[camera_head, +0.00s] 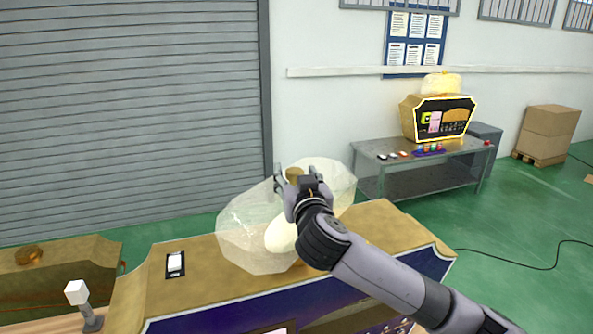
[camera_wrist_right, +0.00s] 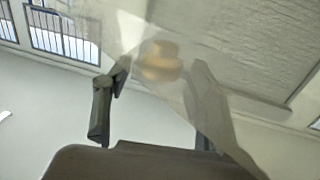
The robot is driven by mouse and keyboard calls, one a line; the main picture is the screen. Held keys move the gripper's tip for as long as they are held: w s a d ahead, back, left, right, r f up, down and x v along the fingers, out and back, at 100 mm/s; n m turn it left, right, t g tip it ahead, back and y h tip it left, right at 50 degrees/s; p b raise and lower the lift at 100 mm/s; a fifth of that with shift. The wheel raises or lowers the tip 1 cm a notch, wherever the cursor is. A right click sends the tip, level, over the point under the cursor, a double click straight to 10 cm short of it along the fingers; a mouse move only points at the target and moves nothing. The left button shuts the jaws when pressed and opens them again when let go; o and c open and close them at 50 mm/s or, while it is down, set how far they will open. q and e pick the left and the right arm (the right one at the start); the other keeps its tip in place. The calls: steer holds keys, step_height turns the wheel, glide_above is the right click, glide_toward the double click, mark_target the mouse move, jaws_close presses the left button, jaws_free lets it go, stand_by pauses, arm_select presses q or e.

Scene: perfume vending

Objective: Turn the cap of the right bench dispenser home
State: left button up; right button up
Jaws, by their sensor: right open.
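The bench dispenser nearest me has a gold body (camera_head: 215,262) with a dark blue front and a big clear faceted bottle (camera_head: 245,222) on top. Its gold cap (camera_head: 294,173) shows at the top of the bottle. My right gripper (camera_head: 296,177) is open, its fingers on either side of the cap in the head view. In the right wrist view the blurred cap (camera_wrist_right: 161,61) appears between and beyond the two fingers (camera_wrist_right: 155,95), seen through pale, clear material. I cannot tell whether a finger touches it. My left gripper is not in view.
Another gold unit (camera_head: 60,275) with a round gold part on top stands at far left. A white cube on a grey stem (camera_head: 80,298) stands before it. A metal table (camera_head: 420,172) at the back holds a gold dispenser (camera_head: 412,120). Cardboard boxes (camera_head: 549,130) stand right; green floor is mostly clear.

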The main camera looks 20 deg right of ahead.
jaws_close()
stand_by(0.8)
